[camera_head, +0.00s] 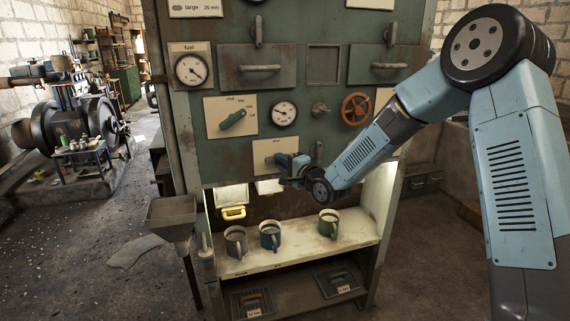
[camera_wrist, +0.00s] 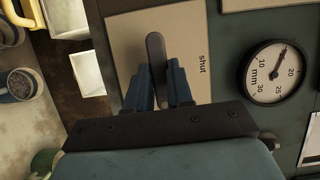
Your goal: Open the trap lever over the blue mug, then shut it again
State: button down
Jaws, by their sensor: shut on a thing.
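The trap lever (camera_wrist: 155,46) is a dark grey bar on a pale plate (camera_head: 262,148). In the wrist view it lies parallel to the word "shut" printed beside it. My gripper (camera_wrist: 158,74) has its two blue fingers on either side of the lever and is shut on it. In the head view my gripper (camera_head: 285,163) is at the plate and hides most of the lever. The blue mug (camera_head: 270,237) stands upright on the lit shelf below, between a grey and a green mug. A mug that appears to be it shows in the wrist view (camera_wrist: 22,84).
The grey mug (camera_head: 236,243) and green mug (camera_head: 328,224) stand on the shelf (camera_head: 300,246). White chutes (camera_head: 269,186) hang above it, with a yellow handle (camera_head: 233,213) on the left. A dial (camera_head: 284,114), a red handwheel (camera_head: 356,109) and a green lever (camera_head: 233,120) are above.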

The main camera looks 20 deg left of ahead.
jog(key=n+h, duration=0.1)
jog(key=n, duration=0.1)
jog(key=n+h, duration=0.1)
jog(key=n, duration=0.2)
jog(key=n+h, duration=0.2)
jog(key=shift+s+a+g, duration=0.15)
jog(key=shift+a+g, duration=0.1)
jog(key=shift+g, duration=0.05)
jog(key=shift+f+n+t+h, duration=0.1)
jog(key=shift+n+t+h, duration=0.25)
jog(key=shift+n+h, duration=0.85)
jog(key=shift+f+n+t+h, duration=0.1)
jog(key=shift+n+t+h, duration=0.35)
jog(key=shift+n, duration=1.35)
jog(key=shift+d, duration=0.1)
jog(key=c, duration=1.1)
grip_release()
jog(key=shift+w, duration=0.2)
jog(key=shift+c, duration=0.2)
jog(key=shift+o, duration=0.7)
jog(key=shift+r, duration=0.15)
